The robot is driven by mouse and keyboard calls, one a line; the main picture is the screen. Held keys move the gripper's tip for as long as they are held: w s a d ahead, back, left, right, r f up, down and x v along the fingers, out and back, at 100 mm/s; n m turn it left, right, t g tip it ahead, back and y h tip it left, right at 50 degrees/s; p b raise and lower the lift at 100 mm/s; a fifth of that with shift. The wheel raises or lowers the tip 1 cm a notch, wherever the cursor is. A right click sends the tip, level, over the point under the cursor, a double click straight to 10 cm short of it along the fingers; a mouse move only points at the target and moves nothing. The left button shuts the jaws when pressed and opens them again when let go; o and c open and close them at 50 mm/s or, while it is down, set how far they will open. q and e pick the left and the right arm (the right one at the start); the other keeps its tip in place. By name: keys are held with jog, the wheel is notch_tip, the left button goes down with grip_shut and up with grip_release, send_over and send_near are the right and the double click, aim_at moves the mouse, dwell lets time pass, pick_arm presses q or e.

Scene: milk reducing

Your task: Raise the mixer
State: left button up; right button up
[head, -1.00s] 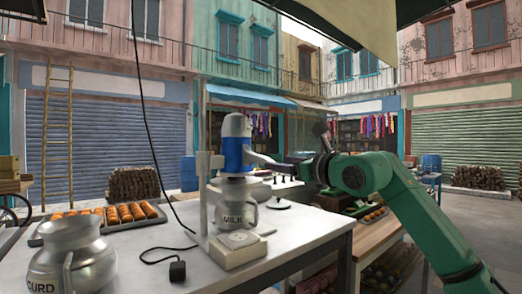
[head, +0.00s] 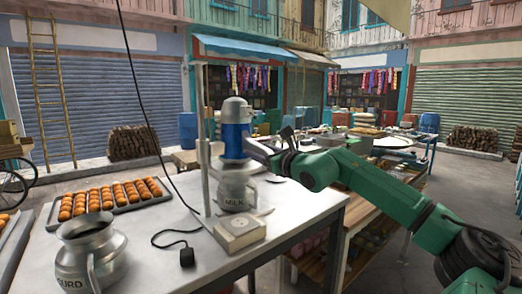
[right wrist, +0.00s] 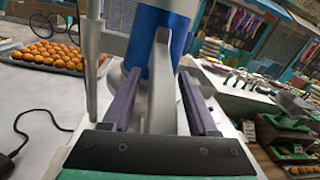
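The mixer (head: 236,130), with a blue and silver body, is on an upright metal stand (head: 204,150). It is directly above the steel milk jug (head: 236,192), marked MILK; its lower end is hidden by the jug. The mixer's blue body also shows in the right wrist view (right wrist: 155,40), with a grey handle (right wrist: 161,90) reaching toward my gripper. My right gripper (head: 262,152) is at the mixer's right side. In the right wrist view its two purple fingers (right wrist: 160,100) are on either side of the handle, with a visible gap at the right finger. My left gripper is out of view.
A steel curd pot (head: 90,255) stands at the front left of the white table (head: 290,208). A tray of orange sweets (head: 125,200) lies behind it. A black cable (head: 170,235) with a plug lies near the stand's pale base box (head: 240,233).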

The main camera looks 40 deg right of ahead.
grip_shut()
dwell(1.2)
